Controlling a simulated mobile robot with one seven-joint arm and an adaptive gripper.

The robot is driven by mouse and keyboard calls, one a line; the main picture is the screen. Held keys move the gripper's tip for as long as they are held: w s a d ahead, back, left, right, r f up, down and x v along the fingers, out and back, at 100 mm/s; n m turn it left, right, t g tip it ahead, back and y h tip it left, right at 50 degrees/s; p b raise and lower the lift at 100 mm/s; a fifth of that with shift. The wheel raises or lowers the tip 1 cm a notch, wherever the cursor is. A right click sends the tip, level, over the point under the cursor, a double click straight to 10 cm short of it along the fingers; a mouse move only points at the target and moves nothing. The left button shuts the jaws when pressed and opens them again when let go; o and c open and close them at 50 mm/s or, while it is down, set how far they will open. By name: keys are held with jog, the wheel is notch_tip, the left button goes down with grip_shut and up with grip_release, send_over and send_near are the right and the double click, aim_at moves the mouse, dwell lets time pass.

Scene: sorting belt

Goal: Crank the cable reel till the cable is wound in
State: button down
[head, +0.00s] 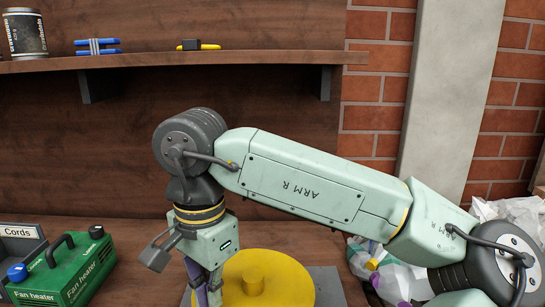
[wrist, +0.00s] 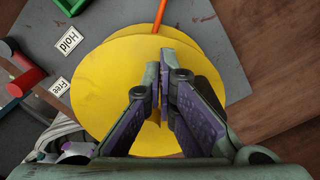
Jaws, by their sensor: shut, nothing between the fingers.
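The cable reel (head: 290,288) is a yellow disc with a raised round yellow part (head: 252,281) on top in the head view. It fills the middle of the wrist view (wrist: 105,85), lying on a grey plate (wrist: 215,30). An orange cable (wrist: 160,14) runs from the reel's edge toward the top of the wrist view. My gripper (wrist: 163,62) is shut and empty over the reel, its fingertips near the disc's upper part. In the head view, its fingers hang at the reel's left side, partly cut off. I cannot make out a crank handle clearly.
A red handle (wrist: 28,82) sits left of the reel, near "Hold" (wrist: 68,40) and "Free" (wrist: 61,87) labels. A green fan heater box (head: 72,270) and a "Cords" bin (head: 20,240) stand at left. A shelf (head: 200,62) runs above. Plastic bags (head: 400,282) lie at right.

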jog(key=shift+s+d, duration=0.2)
notch_tip(320, 180, up, 9)
jog(key=p, duration=0.7)
